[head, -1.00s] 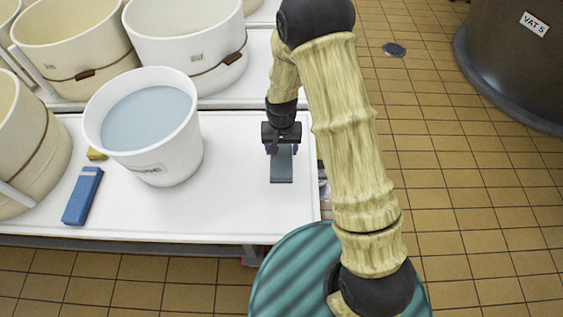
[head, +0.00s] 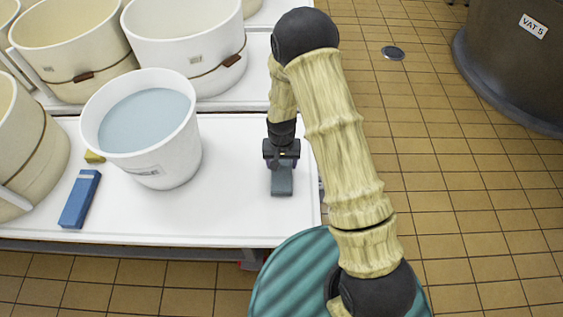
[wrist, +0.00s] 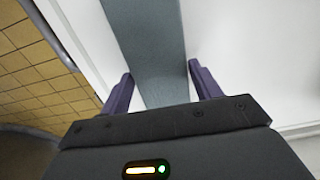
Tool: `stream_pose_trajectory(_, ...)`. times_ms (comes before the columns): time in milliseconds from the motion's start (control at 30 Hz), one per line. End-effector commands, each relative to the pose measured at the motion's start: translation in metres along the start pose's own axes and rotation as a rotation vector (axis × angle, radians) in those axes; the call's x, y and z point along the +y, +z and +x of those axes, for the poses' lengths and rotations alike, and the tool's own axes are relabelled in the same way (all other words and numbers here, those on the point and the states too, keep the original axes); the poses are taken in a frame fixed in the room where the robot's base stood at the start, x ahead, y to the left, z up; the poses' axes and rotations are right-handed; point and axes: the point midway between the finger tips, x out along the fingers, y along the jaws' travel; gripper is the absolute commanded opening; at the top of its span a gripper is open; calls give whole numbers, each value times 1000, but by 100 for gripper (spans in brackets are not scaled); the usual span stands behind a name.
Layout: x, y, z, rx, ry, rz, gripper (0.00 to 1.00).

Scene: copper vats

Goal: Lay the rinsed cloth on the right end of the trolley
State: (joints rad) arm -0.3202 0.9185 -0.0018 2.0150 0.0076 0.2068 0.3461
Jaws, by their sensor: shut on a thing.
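The cloth (head: 281,183) is a grey-blue strip under my gripper (head: 281,163), over the right end of the white trolley (head: 235,215). In the wrist view the cloth (wrist: 150,45) runs between the two purple fingers of my gripper (wrist: 160,72), which is shut on it. White trolley top shows on the right of the strip and a narrow band on its left. I cannot tell whether the cloth's lower end touches the trolley. A white bucket of water (head: 178,165) with a label, partly legible, stands left of my gripper.
A blue block (head: 80,200) and a small yellow thing (head: 94,157) lie left of the bucket. Cream tubs (head: 75,50) stand behind and at the left. The trolley top between bucket and gripper is clear. A dark vat marked VAT 5 (head: 510,70) stands far right.

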Motion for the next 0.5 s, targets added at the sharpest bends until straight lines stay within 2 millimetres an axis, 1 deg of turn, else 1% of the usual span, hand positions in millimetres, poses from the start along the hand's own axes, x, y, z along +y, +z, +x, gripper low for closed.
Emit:
stream_pose_trajectory(200,0,0,2,0,0,0,34)
stream_pose_trajectory(233,0,0,3,-1,0,0,65)
stream_pose_trajectory(333,0,0,2,-1,0,0,85)
stream_pose_trajectory(500,0,0,2,-1,0,0,85)
